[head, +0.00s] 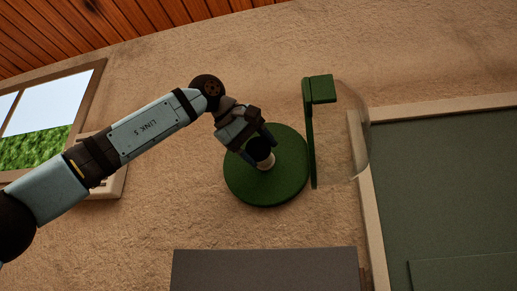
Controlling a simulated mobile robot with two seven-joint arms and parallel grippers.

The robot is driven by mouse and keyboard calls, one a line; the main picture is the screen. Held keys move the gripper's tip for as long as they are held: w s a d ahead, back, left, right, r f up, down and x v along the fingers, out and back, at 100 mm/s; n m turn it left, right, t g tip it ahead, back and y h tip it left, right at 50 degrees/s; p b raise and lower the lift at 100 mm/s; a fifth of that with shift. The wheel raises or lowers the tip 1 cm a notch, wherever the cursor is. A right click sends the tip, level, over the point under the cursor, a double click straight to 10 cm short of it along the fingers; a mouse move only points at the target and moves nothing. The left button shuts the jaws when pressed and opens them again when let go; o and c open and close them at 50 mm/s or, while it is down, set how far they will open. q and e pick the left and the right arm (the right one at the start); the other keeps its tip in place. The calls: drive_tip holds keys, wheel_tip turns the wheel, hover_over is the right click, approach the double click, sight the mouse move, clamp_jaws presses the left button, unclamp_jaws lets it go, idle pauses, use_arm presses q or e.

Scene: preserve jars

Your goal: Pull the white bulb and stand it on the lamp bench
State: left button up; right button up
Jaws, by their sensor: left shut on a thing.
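The white bulb (266,163) shows as a small pale piece in front of a round green base (285,183) on the wall. A dark rounded piece sits directly above the pale part, between the fingers; I cannot tell whether it belongs to the bulb. My left gripper (257,147) comes in from the upper left and is shut on the bulb, hiding part of it. I cannot tell whether the bulb still touches the base. My right gripper is not in view. A dark grey flat-fronted block (265,270) at the bottom may be the lamp bench.
A clear glass cover (352,135) on a green bracket (309,130) stands open just right of the base. A framed dark green panel (450,190) is at right, a window (45,115) at left. The wall between base and block is bare.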

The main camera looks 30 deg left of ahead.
use_arm(q)
drive_tip(key=shift+s, duration=0.1)
drive_tip(key=shift+c, duration=0.3)
drive_tip(key=shift+s+d+f, duration=0.1)
drive_tip(key=shift+s, duration=0.05)
drive_tip(key=shift+s+d+b, duration=0.2)
drive_tip(key=shift+s+b, duration=0.1)
drive_tip(key=shift+s, duration=0.6)
drive_tip(key=shift+s+d, duration=0.25)
drive_tip(key=shift+s, duration=0.6)
drive_tip(key=shift+s+b, duration=0.3)
drive_tip(key=s, duration=0.1)
drive_tip(key=s+d, duration=0.1)
drive_tip(key=s, duration=0.1)
drive_tip(key=shift+s, duration=0.1)
